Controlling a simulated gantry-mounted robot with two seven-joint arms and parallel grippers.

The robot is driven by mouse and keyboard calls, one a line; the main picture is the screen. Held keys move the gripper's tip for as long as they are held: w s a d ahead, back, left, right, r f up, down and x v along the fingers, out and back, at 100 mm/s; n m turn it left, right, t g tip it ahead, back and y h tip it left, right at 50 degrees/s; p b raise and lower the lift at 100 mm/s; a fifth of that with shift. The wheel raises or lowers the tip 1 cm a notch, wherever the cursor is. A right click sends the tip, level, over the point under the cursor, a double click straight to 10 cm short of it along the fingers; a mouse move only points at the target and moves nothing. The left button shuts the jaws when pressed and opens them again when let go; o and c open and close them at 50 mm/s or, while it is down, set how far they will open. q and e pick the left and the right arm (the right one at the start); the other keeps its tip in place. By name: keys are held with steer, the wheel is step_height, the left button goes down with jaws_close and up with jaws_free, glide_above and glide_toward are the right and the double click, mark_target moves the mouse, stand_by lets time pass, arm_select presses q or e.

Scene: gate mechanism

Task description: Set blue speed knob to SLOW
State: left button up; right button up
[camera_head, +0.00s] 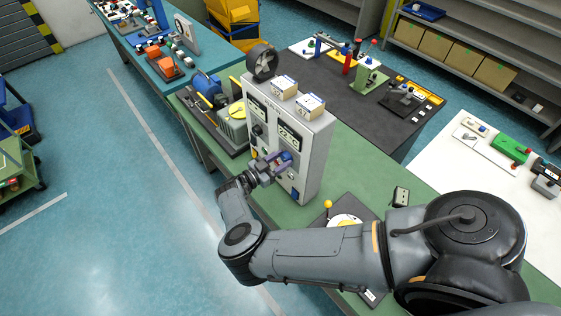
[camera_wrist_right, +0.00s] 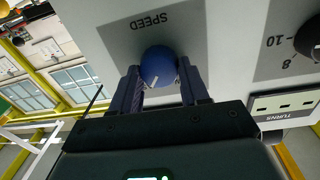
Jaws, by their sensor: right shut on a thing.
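The blue speed knob (camera_wrist_right: 159,66) sits on the grey panel of the control box, beside the printed word SPEED, which appears upside down in the right wrist view. A light pointer mark shows on the knob's lower right edge. My right gripper (camera_wrist_right: 160,85) is shut on the knob, one dark finger on each side of it. In the head view my right gripper (camera_head: 281,162) is at the front face of the control box (camera_head: 318,150), and the knob is mostly covered by the fingers. I cannot read any SLOW label. My left gripper is not in view.
Another black knob (camera_wrist_right: 310,38) with numbers and a TURNS label (camera_wrist_right: 285,104) are on the same panel. A yellow-topped lever (camera_head: 328,204) stands nearby on the green bench.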

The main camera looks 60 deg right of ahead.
steer(key=n+b, duration=0.2)
steer(key=n, duration=0.2)
steer(key=shift+f+h, duration=0.15)
steer(key=shift+h, duration=0.15)
steer(key=n+b, duration=0.2)
steer(key=n, duration=0.3)
steer(key=shift+w, duration=0.1)
steer(key=n+b, duration=0.1)
steer(key=n, duration=0.3)
steer(key=shift+n+t+h, duration=0.3)
steer(key=shift+n+t, duration=0.2)
steer(key=shift+n, duration=1.6)
steer(key=o, duration=1)
steer(key=shift+o, duration=0.2)
steer(key=shift+a+f, duration=0.1)
